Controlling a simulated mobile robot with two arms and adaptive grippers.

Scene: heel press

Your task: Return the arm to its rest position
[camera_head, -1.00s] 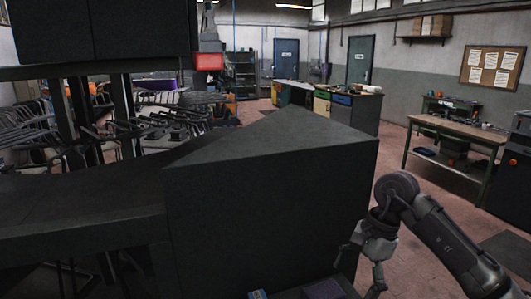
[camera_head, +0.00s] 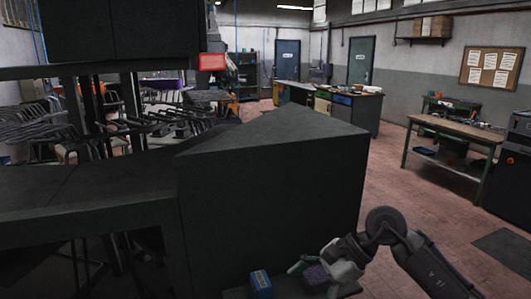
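My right gripper (camera_head: 316,277) is at the bottom, right of centre, at the end of my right arm. Its fingers are spread apart, on either side of a small purple item (camera_head: 316,276) in this view. I cannot tell whether they touch it. A small blue item (camera_head: 260,283) is left of the gripper, on a dark surface (camera_head: 236,292). My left gripper and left arm are not in view.
A large dark block-shaped machine part (camera_head: 270,190) fills the centre, just beyond the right gripper. Racks of dark curved rods (camera_head: 45,135) stand at left. A workbench (camera_head: 455,130) stands at back right. Open brick-coloured floor (camera_head: 410,200) lies right of the machine.

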